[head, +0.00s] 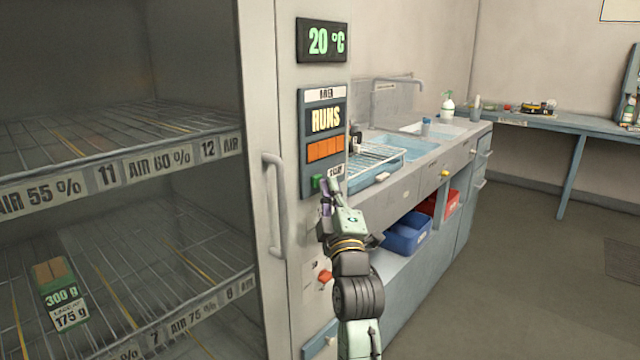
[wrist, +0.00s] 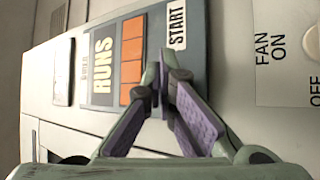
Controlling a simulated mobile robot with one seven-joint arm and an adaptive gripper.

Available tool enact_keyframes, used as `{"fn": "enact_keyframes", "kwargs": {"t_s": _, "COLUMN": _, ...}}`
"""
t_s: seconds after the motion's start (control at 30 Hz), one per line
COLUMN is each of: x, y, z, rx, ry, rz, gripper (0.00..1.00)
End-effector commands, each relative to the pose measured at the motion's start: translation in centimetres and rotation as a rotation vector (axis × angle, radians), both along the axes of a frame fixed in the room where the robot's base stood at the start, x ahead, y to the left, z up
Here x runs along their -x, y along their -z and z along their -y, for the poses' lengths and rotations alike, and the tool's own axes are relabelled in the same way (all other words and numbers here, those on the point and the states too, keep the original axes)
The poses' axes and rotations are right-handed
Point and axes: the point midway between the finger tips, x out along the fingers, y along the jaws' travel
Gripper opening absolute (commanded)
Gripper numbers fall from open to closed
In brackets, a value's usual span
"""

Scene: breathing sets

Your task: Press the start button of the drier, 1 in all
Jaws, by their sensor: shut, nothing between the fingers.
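The drier's control panel (head: 309,168) is a dark blue-grey plate on the cabinet's pale right post. It reads RUNS above a row of orange bars (head: 325,149). The green start button (head: 316,182) is at the panel's bottom, beside the START label (head: 335,172). My gripper (head: 326,186) is shut and empty, its fingertips at the button; whether they touch it I cannot tell. In the wrist view the closed fingertips (wrist: 163,82) are over the panel near the START label (wrist: 177,25) and cover most of the button's place.
A 20 °C display (head: 322,40) is above the panel. A vertical door handle (head: 275,205) stands left of my gripper. The open cabinet has wire shelves (head: 120,125) and a packet (head: 60,290). A red knob (head: 325,277) is below. A sink counter (head: 440,150) stands behind, right.

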Motion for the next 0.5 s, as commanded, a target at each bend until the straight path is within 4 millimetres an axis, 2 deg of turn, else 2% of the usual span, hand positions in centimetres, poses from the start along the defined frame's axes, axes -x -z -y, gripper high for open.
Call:
{"fn": "enact_keyframes", "kwargs": {"t_s": 0.2, "x": 0.76, "y": 0.17, "z": 1.00, "rx": 0.000, "ry": 0.000, "rz": 0.001, "gripper": 0.00}}
{"fn": "enact_keyframes", "kwargs": {"t_s": 0.5, "x": 0.88, "y": 0.02, "z": 1.14, "rx": 0.000, "ry": 0.000, "rz": 0.000, "gripper": 0.00}}
